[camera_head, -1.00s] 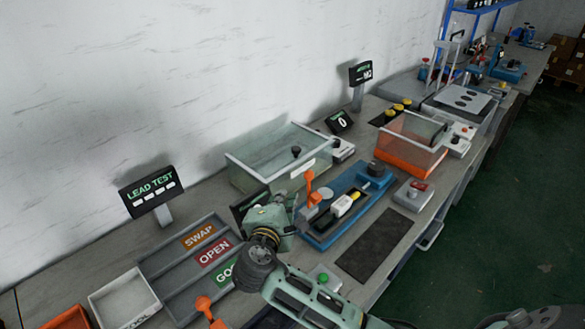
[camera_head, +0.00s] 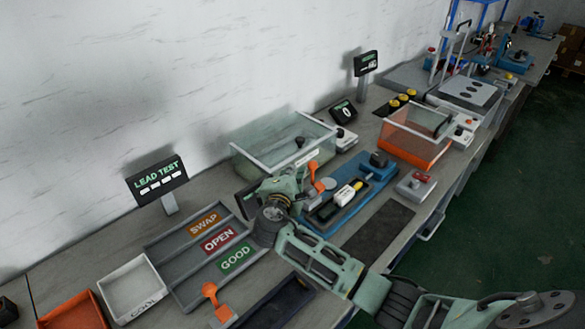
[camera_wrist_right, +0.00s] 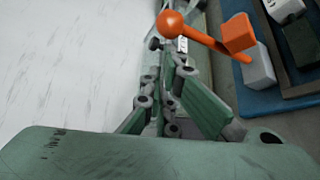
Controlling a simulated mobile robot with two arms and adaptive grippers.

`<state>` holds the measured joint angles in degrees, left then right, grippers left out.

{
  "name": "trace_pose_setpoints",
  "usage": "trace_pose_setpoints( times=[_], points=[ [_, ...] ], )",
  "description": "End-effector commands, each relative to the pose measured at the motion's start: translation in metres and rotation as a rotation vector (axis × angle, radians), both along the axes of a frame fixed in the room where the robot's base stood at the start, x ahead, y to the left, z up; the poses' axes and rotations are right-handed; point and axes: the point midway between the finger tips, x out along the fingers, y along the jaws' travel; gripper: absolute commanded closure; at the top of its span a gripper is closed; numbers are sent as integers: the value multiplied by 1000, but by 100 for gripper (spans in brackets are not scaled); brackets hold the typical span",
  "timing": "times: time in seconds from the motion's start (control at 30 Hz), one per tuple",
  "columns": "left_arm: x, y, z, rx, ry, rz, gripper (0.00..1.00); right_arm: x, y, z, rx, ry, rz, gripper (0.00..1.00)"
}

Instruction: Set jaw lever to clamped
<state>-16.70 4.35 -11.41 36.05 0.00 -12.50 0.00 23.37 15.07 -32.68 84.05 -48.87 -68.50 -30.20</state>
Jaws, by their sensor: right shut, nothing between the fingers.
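The orange jaw lever (camera_head: 314,177) stands at the left end of the blue fixture (camera_head: 334,226), its ball knob raised. In the right wrist view the lever (camera_wrist_right: 205,38) crosses just beyond the fingertips, ball to the left and orange block to the right. A white-and-yellow part (camera_head: 345,195) lies in the fixture's dark nest. My right gripper (camera_head: 302,178) is shut and empty, right beside the lever on its left. In the wrist view its fingertips (camera_wrist_right: 178,55) are just below the lever; contact cannot be told. My left gripper is not in view.
A clear bin (camera_head: 262,158) stands behind the fixture and an orange-based bin (camera_head: 412,150) to its right. A grey tray with SWAP, OPEN and GOOD labels (camera_head: 220,240) is at left. A dark mat (camera_head: 380,235) is bare.

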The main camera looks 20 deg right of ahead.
Motion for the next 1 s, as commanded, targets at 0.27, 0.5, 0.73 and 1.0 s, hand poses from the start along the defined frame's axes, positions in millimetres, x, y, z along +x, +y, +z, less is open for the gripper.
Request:
trace_pose_setpoints(
  times=[0.27,0.5,0.73,1.0],
  points=[
    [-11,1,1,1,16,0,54,11,-8,-3,0,0,0,100],
    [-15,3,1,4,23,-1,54,11,-8,-3,0,0,1,100],
    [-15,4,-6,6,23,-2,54,7,-9,-5,9,-25,1,100],
    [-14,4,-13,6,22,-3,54,2,-11,-2,24,-68,1,100]
  ],
)
